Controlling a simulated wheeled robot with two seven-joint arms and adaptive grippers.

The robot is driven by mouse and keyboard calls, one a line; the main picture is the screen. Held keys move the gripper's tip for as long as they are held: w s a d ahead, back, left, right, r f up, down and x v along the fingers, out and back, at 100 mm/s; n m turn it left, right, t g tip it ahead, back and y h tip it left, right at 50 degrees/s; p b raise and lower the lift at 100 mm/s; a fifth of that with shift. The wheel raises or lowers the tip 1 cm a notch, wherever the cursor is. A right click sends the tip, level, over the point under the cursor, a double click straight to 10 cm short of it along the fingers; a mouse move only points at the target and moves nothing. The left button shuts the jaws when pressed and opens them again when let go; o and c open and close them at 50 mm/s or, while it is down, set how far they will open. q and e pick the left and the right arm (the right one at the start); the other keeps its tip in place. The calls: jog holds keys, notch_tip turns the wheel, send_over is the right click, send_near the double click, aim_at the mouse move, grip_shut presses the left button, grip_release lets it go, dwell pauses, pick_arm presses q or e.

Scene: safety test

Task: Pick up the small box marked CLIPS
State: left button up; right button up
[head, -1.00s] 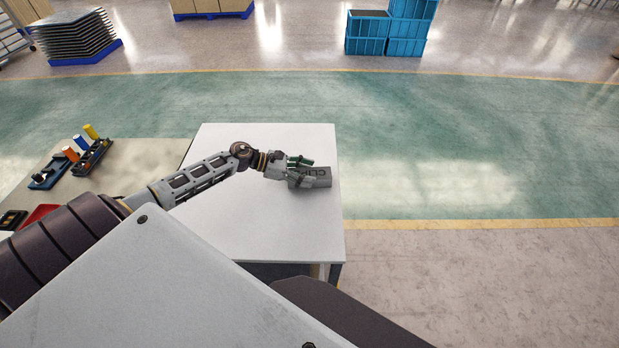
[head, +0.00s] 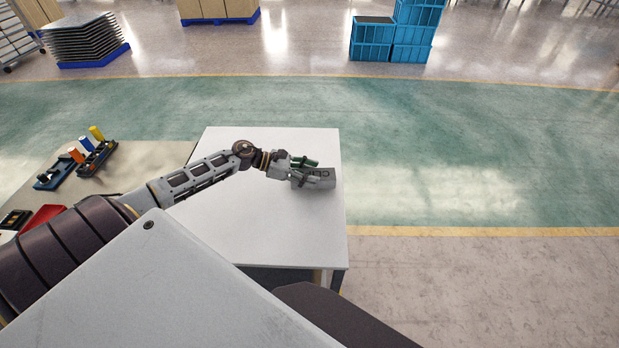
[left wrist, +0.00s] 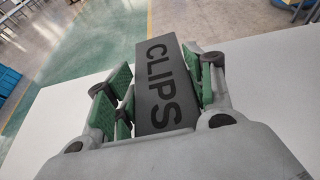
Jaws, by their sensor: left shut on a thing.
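The small grey box marked CLIPS (head: 322,177) is at the right side of the white table (head: 235,215) in the head view. My left gripper (head: 306,171) is shut on it, with green-padded fingers on its two sides. In the left wrist view the dark box (left wrist: 166,85) lies between the fingers of my left gripper (left wrist: 160,95), its lettering facing the camera. The fingers hide part of the box's sides. I cannot tell whether the box touches the table or is a little above it. My right gripper is not in view.
Black holders with coloured cylinders (head: 92,150) and a red tray (head: 42,219) are on a beige surface at the left. Blue crates (head: 400,35) stand far back on the floor. The rest of the white table is clear.

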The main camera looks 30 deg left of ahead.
pick_arm(q)
jog(key=shift+r, duration=0.6)
jog(key=s+a+b, duration=0.1)
jog(key=s+a, duration=0.2)
jog(key=a, duration=0.2)
jog(key=s+a, duration=0.4)
jog(key=a, duration=0.1)
jog(key=s+a+b, duration=0.1)
jog(key=s+a, duration=0.2)
jog(key=a, duration=0.1)
jog(key=shift+s+a+r+b, duration=0.1)
jog(key=shift+s+a+b, duration=0.1)
jog(key=shift+a+b, duration=0.2)
